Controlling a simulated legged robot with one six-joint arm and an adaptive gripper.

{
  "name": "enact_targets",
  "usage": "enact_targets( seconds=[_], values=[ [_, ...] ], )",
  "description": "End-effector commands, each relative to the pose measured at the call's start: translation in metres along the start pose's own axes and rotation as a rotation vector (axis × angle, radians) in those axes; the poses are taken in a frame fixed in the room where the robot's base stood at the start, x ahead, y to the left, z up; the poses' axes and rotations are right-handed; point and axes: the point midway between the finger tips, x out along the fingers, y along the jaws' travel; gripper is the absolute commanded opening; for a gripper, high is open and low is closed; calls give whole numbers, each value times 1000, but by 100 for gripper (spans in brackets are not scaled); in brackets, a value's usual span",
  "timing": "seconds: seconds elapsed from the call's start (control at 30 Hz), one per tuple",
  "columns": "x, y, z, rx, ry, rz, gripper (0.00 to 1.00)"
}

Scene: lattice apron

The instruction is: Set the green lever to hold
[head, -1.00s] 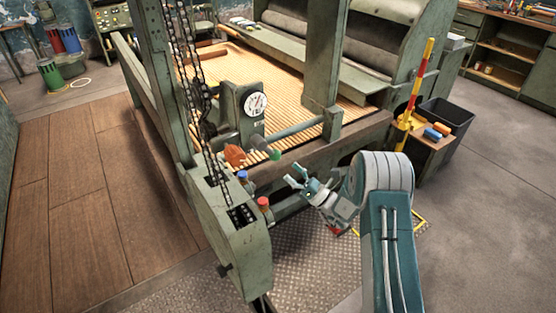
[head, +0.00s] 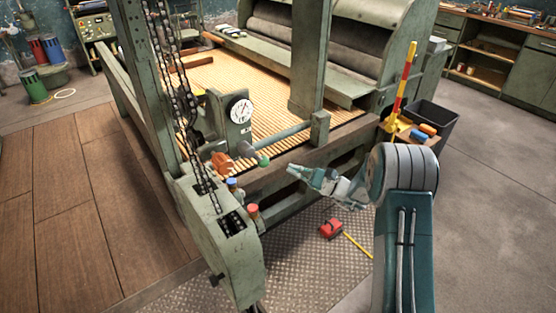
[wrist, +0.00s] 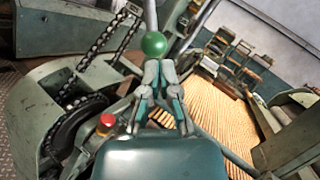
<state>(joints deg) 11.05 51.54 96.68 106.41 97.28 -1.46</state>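The green lever's round green knob (head: 264,161) sits at the end of a short arm below the dial, on the near side of the machine. In the wrist view the green knob (wrist: 153,44) is just beyond the fingertips, with a grey shaft rising above it. My gripper (head: 291,170) is to the right of the knob in the head view, pointing at it, apart from it. In the wrist view my gripper (wrist: 160,70) has its fingertips brought together with nothing seen between them. No readable position marks show beside the lever.
A blue button (head: 232,183) and a red button (head: 253,209) stand on the green housing. A brown-orange knob (head: 222,161) is left of the lever. A white dial (head: 241,110) is above. Chains (head: 178,90) hang at left. A red tool (head: 331,228) lies on the floor plate.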

Motion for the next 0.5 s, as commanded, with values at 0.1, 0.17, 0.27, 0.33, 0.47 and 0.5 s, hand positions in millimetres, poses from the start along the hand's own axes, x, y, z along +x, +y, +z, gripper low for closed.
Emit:
enact_targets(
  seconds=[0.1, 0.17, 0.27, 0.33, 0.47, 0.5],
  values=[
    [-6, -19, 12, -321, 76, 90, 0],
    [-10, -27, 17, -486, 111, 145, 0],
    [-19, -42, 25, -763, 163, 244, 0],
    [-26, -52, 30, -949, 191, 318, 0],
    [-38, -66, 38, -1214, 222, 437, 0],
    [-41, -69, 39, -1267, 227, 464, 0]
  ],
)
